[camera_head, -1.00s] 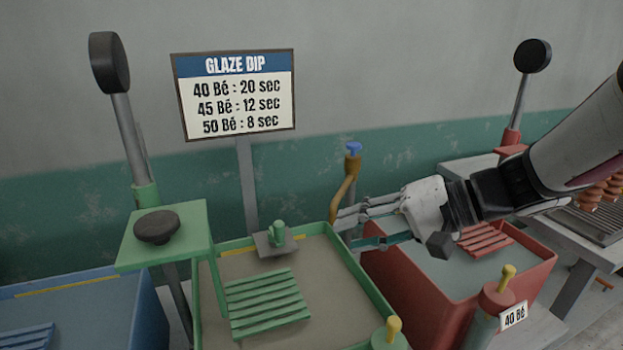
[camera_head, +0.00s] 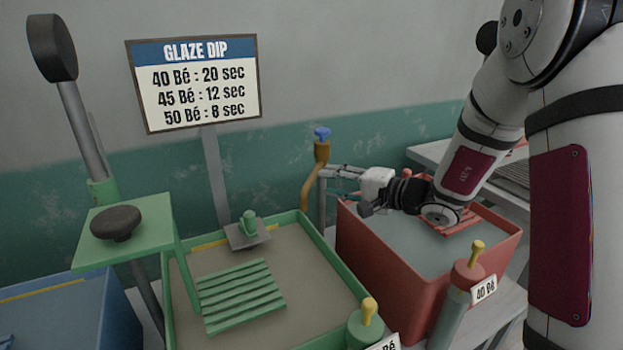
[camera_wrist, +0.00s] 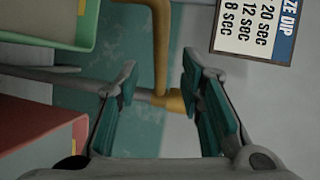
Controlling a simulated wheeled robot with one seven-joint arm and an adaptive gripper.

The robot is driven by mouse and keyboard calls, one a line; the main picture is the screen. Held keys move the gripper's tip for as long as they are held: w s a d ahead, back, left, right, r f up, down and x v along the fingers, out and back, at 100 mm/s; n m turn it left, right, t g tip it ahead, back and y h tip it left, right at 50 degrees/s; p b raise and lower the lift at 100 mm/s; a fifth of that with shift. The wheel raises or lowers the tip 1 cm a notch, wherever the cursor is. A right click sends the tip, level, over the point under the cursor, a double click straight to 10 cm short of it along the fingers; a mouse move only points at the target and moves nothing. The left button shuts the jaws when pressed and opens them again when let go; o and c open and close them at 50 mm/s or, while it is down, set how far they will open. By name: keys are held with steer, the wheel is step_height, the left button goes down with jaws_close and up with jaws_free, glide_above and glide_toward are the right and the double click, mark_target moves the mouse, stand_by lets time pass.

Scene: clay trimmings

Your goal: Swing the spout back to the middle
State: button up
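The spout (camera_head: 307,188) is a curved brass pipe with a blue handle (camera_head: 322,133), on a grey post behind the tubs. It hangs down at the back right corner of the green tub (camera_head: 345,275), left of the red tub (camera_head: 352,243). My gripper (camera_head: 328,182) is just right of the spout, near the post, pointing left. In the wrist view its two teal-padded fingers (camera_wrist: 160,60) are apart, and the spout (camera_wrist: 159,35) shows in the gap between them. Nothing is gripped. I cannot tell whether a finger touches the spout.
A glaze dip sign (camera_head: 195,84) stands behind the green tub. A green lever stand (camera_head: 125,230) is at left beside a blue tub (camera_head: 75,310). My arm reaches across the red tub.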

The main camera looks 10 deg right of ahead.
mark_target(312, 175)
steer(key=x, duration=0.6)
steer(key=shift+w+a+f, duration=0.1)
steer(key=shift+w+a, duration=0.15)
steer(key=shift+a, duration=0.05)
jaws_close()
